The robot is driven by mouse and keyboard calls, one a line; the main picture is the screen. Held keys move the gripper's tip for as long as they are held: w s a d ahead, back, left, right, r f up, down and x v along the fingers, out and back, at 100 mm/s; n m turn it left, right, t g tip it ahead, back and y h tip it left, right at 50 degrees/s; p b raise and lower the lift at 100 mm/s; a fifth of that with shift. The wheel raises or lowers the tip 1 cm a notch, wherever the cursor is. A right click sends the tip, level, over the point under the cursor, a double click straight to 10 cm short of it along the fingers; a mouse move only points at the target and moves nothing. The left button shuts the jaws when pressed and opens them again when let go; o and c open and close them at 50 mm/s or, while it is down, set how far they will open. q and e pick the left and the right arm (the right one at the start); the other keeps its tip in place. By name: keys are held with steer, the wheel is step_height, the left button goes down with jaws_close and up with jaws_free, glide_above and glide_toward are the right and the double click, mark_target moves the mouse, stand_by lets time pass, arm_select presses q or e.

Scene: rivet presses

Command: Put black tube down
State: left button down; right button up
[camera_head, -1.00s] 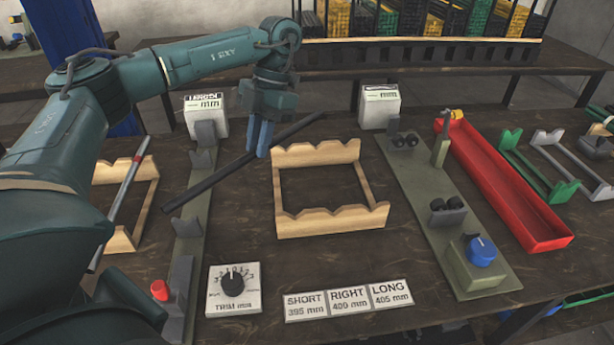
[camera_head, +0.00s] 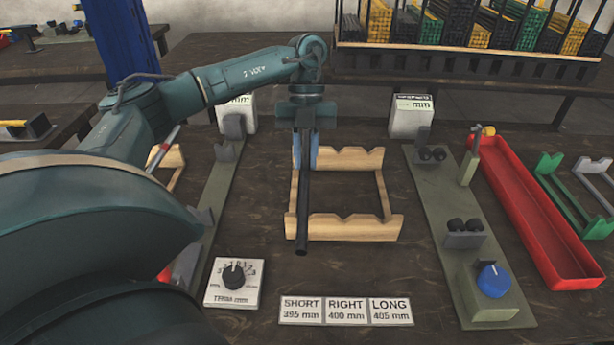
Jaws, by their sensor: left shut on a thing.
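The black tube (camera_head: 303,212) is held by my left gripper (camera_head: 304,160), which is shut on it. The tube points toward the front of the table, over the left part of the wooden cradle (camera_head: 345,228). Its near end reaches past the cradle's front notched rail. I cannot tell whether the tube touches the rail or hangs just above it. The cradle is otherwise empty. My right gripper is not in view.
A trim dial (camera_head: 233,283) and a SHORT/RIGHT/LONG label plate (camera_head: 346,311) lie in front. To the right are a green-grey fixture (camera_head: 440,215) with a blue knob (camera_head: 494,281), a red tray (camera_head: 540,215) and a green rack (camera_head: 565,190). Another wooden cradle (camera_head: 172,158) is partly hidden behind my arm.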

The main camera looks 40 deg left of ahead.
mark_target(306, 175)
arm_select(q)
step_height(306, 175, down, 5)
steer(key=shift+f, duration=0.1)
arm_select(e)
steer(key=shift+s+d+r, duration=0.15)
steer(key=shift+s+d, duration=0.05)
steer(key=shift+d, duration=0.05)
arm_select(q)
steer(key=c, duration=1.4)
jaws_free()
steer(key=shift+f, duration=0.1)
steer(key=shift+o, duration=0.2)
